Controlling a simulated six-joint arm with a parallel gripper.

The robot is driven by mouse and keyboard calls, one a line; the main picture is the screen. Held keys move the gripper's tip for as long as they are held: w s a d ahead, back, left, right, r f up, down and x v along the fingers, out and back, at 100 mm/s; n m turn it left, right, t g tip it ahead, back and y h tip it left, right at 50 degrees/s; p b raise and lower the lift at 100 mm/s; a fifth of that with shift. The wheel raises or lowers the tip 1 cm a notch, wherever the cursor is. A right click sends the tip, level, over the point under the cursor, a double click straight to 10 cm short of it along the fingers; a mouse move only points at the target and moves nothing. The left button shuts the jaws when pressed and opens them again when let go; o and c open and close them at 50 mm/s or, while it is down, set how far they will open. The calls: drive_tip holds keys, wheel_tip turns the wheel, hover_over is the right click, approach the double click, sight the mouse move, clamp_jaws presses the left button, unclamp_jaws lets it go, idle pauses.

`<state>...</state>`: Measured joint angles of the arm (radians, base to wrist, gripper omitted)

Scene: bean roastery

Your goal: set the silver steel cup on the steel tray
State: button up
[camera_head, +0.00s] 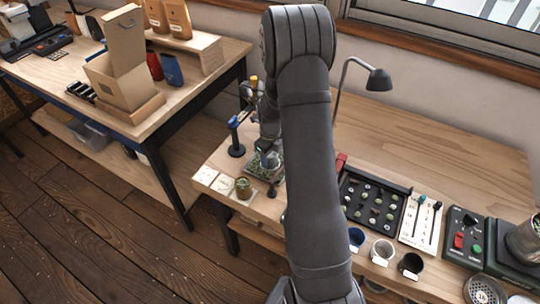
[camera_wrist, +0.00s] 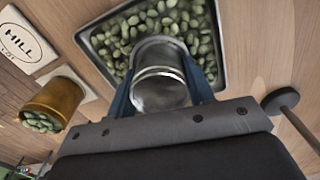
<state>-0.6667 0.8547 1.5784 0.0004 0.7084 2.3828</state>
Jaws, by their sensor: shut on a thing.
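The silver steel cup (camera_wrist: 158,92) is between my gripper's (camera_wrist: 163,85) two blue fingers in the wrist view, and the gripper is shut on it. The cup overlaps the near part of the steel tray (camera_wrist: 84,40), a dark-rimmed tray spread with green beans. I cannot tell whether the cup's base touches the beans or is just above them. In the head view my gripper (camera_head: 268,152) is over the tray (camera_head: 259,172) near the bench's left end; my arm partly covers that area, and the cup is small there.
A brass cup of green beans (camera_wrist: 52,102) stands close left of the tray, beside printed cards (camera_wrist: 25,40). A dark round-based stand (camera_wrist: 281,101) is to the right.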

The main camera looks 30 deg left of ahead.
drive_tip(key=shift+f, duration=0.2)
drive_tip(key=o, duration=0.8)
drive_tip(key=shift+c, duration=0.2)
wheel_tip(320, 180, up, 11)
idle(0.5)
drive_tip(key=shift+f, duration=4.45)
